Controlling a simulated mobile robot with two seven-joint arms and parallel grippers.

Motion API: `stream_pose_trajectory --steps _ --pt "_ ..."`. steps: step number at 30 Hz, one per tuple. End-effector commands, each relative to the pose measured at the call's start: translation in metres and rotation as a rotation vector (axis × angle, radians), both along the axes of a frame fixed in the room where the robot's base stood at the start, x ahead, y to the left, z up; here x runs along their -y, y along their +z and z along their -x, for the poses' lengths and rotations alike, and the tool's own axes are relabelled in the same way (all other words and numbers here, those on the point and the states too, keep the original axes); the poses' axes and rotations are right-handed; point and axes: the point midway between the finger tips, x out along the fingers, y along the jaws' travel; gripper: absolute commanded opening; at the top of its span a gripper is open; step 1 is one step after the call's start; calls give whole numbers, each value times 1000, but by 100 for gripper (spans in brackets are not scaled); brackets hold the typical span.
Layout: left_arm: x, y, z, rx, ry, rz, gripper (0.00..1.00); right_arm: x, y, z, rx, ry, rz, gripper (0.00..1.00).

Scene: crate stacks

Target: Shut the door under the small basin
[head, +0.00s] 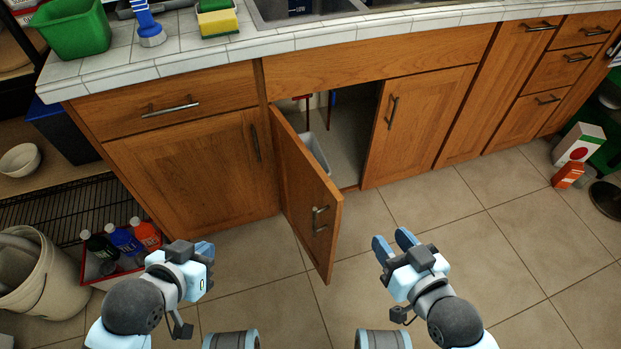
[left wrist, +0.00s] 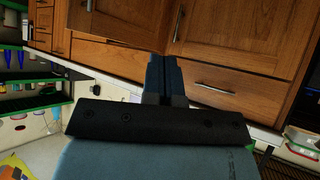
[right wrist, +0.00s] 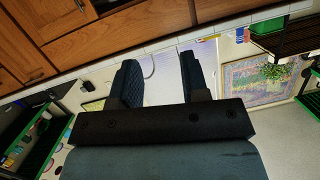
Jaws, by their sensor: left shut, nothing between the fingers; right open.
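The wooden door (head: 308,205) under the sink basin stands open. It swings out from its left edge towards me, with a metal handle (head: 320,219) near its free edge. Behind it the cabinet opening (head: 345,140) shows a pale bin and some red-handled items inside. My left gripper (head: 209,265) is shut and empty, to the left of the door and apart from it; its fingers also show closed in the left wrist view (left wrist: 166,75). My right gripper (head: 393,242) is open and empty, to the right of the door's free edge and apart from it.
The neighbouring right door (head: 415,125) and left door (head: 190,165) are shut. A red crate of bottles (head: 105,268) and a white bucket (head: 40,275) stand at the left. A carton (head: 578,143) and an orange bottle (head: 568,175) stand at the far right. The tiled floor (head: 480,220) ahead is clear.

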Motion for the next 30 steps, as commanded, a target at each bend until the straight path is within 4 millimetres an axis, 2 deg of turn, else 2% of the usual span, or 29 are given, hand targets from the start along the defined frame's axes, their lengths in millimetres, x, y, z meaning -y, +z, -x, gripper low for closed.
stream_pose_trajectory --steps 4,8,14,24,27,30 --pt "-9 -4 2 -125 -3 -73 0 11 -13 9 -99 -19 59 42" --pt "4 -16 -15 -121 -45 -87 0 18 -28 15 -158 -30 93 42" --pt "35 -23 -47 -9 -128 -52 0 23 -36 19 -193 -35 113 42" --pt "97 -37 -97 277 -344 91 0 25 -40 21 -209 -38 123 42" --pt "107 -48 -110 385 -450 164 0 25 -40 21 -210 -38 124 42" --pt "103 -61 -119 471 -553 241 0 25 -40 21 -209 -38 124 42"
